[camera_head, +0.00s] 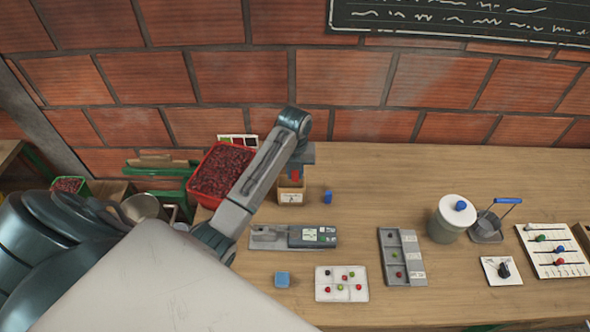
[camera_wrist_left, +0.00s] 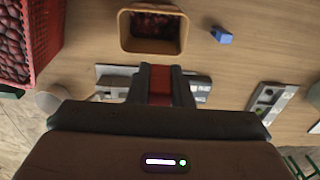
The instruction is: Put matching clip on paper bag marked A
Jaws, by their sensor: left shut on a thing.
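A small brown paper bag (camera_head: 291,197) stands open on the table near the wall; its label is too small to read. In the left wrist view the bag (camera_wrist_left: 125,32) shows dark red contents. My left gripper (camera_head: 296,172) points down at the bag's top in the head view and is shut on a red clip (camera_wrist_left: 160,86). In the left wrist view the clip shows apart from the bag's mouth. A blue clip (camera_head: 328,197) lies on the table right of the bag, also in the left wrist view (camera_wrist_left: 221,36). My right gripper is not in view.
A red crate of cherries (camera_head: 222,170) stands left of the bag. A lidded pot (camera_head: 452,219) stands right.

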